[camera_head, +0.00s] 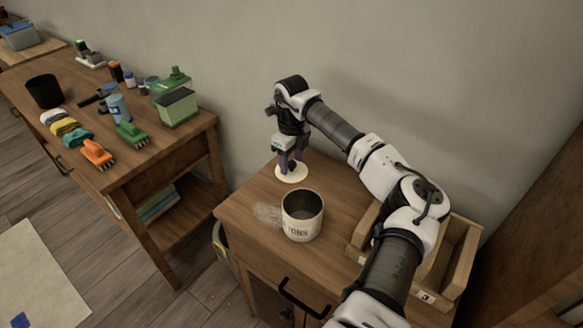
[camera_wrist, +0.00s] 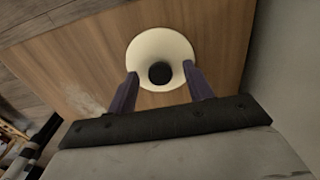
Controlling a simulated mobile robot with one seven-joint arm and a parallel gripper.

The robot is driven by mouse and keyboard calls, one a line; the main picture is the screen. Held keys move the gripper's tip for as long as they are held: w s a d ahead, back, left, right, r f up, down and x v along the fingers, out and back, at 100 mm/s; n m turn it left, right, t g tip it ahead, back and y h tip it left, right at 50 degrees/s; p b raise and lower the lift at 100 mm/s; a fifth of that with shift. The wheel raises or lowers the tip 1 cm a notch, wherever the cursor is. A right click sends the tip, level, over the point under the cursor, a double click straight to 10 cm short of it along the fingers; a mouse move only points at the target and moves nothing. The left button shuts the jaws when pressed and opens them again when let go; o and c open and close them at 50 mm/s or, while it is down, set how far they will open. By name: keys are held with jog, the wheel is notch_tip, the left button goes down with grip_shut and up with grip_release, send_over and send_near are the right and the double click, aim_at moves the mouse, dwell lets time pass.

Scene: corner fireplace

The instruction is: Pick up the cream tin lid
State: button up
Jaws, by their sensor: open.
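The cream tin lid (camera_head: 291,173) is a round cream disc lying flat on the wooden cabinet top. In the wrist view the lid (camera_wrist: 146,49) shows a dark round knob (camera_wrist: 160,73) at its middle. My gripper (camera_head: 291,163) points down over the lid, and its fingers hide part of it in the head view. In the wrist view the two purple fingers of my gripper (camera_wrist: 164,80) are apart, one on each side of the knob, with nothing held between them. Whether the fingers touch the lid cannot be told.
An open cream tin (camera_head: 302,216) with dark lettering stands in front of the lid. A wooden divided box (camera_head: 460,258) sits to the right, under my arm. A whitish patch (camera_head: 268,214) lies left of the tin. The wall is close behind. A cluttered workbench (camera_head: 165,150) stands left.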

jog(key=c, duration=1.1)
jog(key=shift+o, duration=0.2)
jog(key=shift+r, duration=0.1)
